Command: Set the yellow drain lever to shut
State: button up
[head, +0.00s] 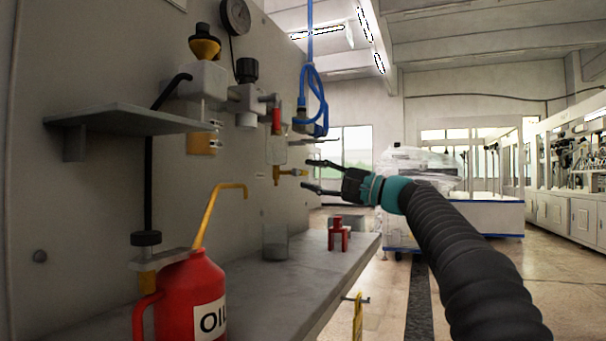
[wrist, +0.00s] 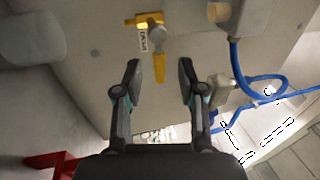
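The yellow drain lever (head: 291,172) sticks out from a small valve on the grey wall panel, below a clear bowl. In the wrist view the lever (wrist: 159,66) hangs from the valve body beside a small white tag (wrist: 143,40), at right angles to a short yellow cross-piece. My gripper (head: 307,174) is open, its two fingers pointing at the panel. In the wrist view the lever's free end appears between the fingertips (wrist: 159,70), with a gap on both sides. I cannot tell how far the lever reaches between them in depth.
A blue hose (head: 301,80) hangs just above the valve; it also shows at the right in the wrist view (wrist: 237,70). On the bench (head: 300,275) stand a red oil can (head: 180,292), a glass beaker (head: 275,243) and a red stand (head: 338,238). The floor at right is open.

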jog(key=v, duration=0.8)
jog(key=shift+s+d, duration=0.2)
jog(key=shift+d, duration=0.15)
